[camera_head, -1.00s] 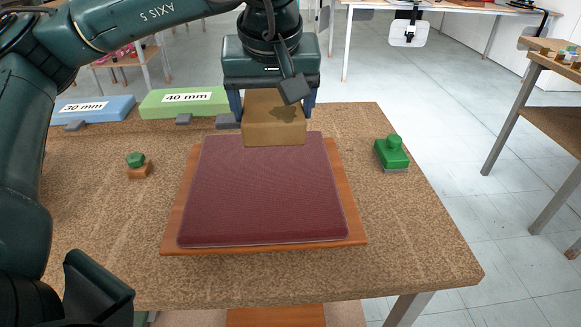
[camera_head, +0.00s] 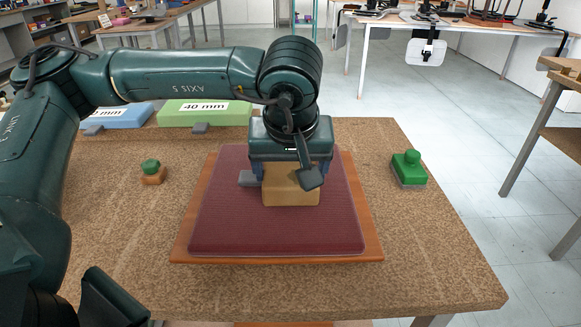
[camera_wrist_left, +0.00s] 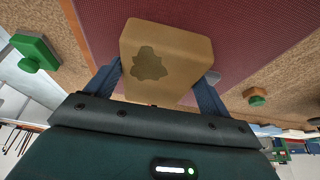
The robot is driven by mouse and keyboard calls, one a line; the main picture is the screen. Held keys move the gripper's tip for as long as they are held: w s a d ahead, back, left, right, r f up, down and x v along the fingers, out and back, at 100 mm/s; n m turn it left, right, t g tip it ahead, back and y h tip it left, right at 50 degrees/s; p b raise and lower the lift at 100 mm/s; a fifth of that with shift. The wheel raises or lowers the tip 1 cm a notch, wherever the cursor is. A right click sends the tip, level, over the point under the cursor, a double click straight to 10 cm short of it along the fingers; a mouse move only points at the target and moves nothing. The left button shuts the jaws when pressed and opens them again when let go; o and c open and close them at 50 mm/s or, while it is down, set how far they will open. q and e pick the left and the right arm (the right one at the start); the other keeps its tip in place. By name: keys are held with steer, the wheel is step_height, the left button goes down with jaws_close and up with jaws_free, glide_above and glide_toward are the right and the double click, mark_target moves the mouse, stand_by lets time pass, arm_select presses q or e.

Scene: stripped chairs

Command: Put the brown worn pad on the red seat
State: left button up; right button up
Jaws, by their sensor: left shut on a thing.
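The brown worn pad (camera_head: 291,190) is a tan block with a dark stain on one face, seen clearly in the left wrist view (camera_wrist_left: 180,62). My left gripper (camera_head: 293,170) is shut on it, one finger on each side. The pad is over the far middle part of the red seat (camera_head: 250,225); I cannot tell whether it touches. The red seat is a dark red square on an orange-brown wooden board. It also fills the upper part of the left wrist view (camera_wrist_left: 255,25).
A small grey piece (camera_head: 249,179) shows beside the left finger, over the seat. A green knobbed block (camera_head: 409,170) stands right of the seat, a small green-topped brown one (camera_head: 152,172) left. Blue (camera_head: 122,115) and green (camera_head: 205,111) labelled blocks line the back.

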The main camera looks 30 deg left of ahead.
arm_select(q)
steer(key=shift+f, duration=0.15)
steer(key=o, duration=0.9)
arm_select(e)
steer(key=shift+a+f, duration=0.1)
steer(key=shift+f, duration=0.05)
arm_select(q)
steer(key=shift+r, duration=0.35)
steer(key=p+v, duration=0.2)
steer(key=v, duration=0.9)
steer(key=shift+s+d+r, duration=0.15)
steer(key=shift+r, duration=0.2)
arm_select(e)
steer(key=shift+s+d+r+m, duration=0.2)
steer(key=shift+d+r, duration=0.1)
steer(key=shift+r, duration=0.35)
steer(key=shift+s+d+r+m, duration=0.2)
steer(key=shift+d+r, duration=0.1)
steer(key=shift+r, duration=0.3)
